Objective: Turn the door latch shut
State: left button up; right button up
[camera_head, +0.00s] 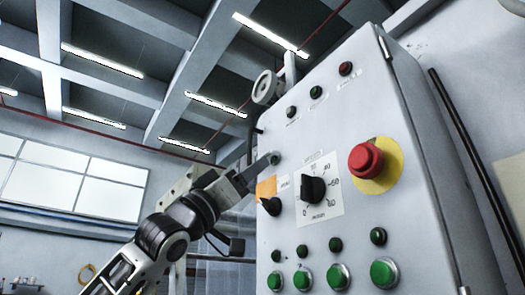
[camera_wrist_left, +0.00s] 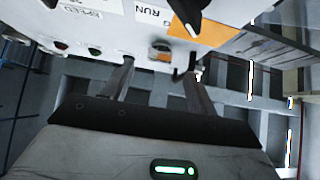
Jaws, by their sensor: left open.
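A grey control cabinet (camera_head: 345,110) fills the right of the head view. A small round fitting, apparently the door latch (camera_head: 275,158), sits near the left edge of its front. In the left wrist view it seems to be the small round metal piece (camera_wrist_left: 160,46) on the panel. My left gripper (camera_head: 266,163) reaches in from the left, with its fingertips at the latch. In the left wrist view the two fingers (camera_wrist_left: 158,68) are apart, with the round piece in the gap beyond them. Contact cannot be told. My right gripper is not in view.
Close below my left gripper is a black selector knob (camera_head: 271,206) on an orange-and-white plate. A large black dial (camera_head: 313,190), a red emergency button (camera_head: 366,159) and several green buttons (camera_head: 338,276) stick out of the panel. Open space lies left of the cabinet.

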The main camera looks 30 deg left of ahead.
aim_at(269, 158)
pick_arm(q)
jog(key=p+x, duration=0.1)
jog(key=x, duration=0.4)
jog(key=shift+r+p, duration=0.1)
jog(key=shift+p, duration=0.3)
jog(key=shift+w, duration=0.1)
jog(key=shift+d, duration=0.1)
jog(key=c, duration=1)
